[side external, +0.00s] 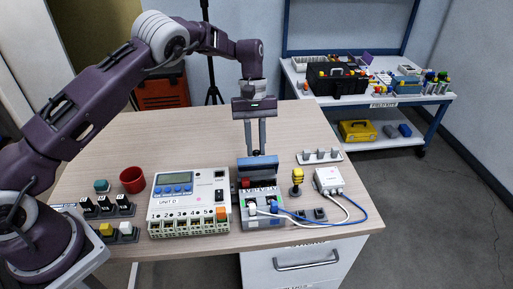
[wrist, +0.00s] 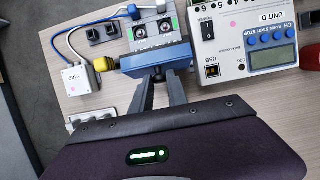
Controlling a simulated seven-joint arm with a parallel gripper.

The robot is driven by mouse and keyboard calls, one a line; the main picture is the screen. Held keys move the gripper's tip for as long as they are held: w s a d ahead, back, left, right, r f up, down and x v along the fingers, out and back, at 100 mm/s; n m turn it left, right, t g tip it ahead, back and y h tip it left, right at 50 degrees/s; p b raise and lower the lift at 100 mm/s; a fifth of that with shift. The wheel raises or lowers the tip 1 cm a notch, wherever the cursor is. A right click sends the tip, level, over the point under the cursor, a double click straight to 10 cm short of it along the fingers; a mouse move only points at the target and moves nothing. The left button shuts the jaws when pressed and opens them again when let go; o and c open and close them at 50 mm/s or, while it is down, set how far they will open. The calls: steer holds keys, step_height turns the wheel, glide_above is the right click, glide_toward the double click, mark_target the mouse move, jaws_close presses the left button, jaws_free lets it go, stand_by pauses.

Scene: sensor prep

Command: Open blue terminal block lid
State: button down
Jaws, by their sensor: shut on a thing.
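The terminal block (side external: 262,207) sits near the front edge of the table, with a grey body and connectors at its front. Its blue lid (side external: 258,167) stands raised at the back of the block, tilted up. My gripper (side external: 256,150) reaches down from above and is shut on the lid's edge. In the wrist view the blue lid (wrist: 155,60) lies across the tips of my gripper (wrist: 160,78), and the block (wrist: 158,28) shows beyond it. The fingertips' exact contact is partly hidden by the lid.
The UNIT D box (side external: 188,203) stands close to the left of the block. A yellow-topped post (side external: 297,179) and a white sensor box (side external: 328,180) with cables stand to the right. A red cup (side external: 132,180) is further left. The table behind the block is clear.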

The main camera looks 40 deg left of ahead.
steer(key=shift+w+a+f+g+h, duration=0.3)
steer(key=shift+w+a+g+h, duration=0.35)
steer(key=shift+w+g+h, duration=0.3)
steer(key=shift+s+d, duration=0.15)
steer(key=shift+s, duration=0.2)
steer(key=c, duration=1.3)
jaws_free()
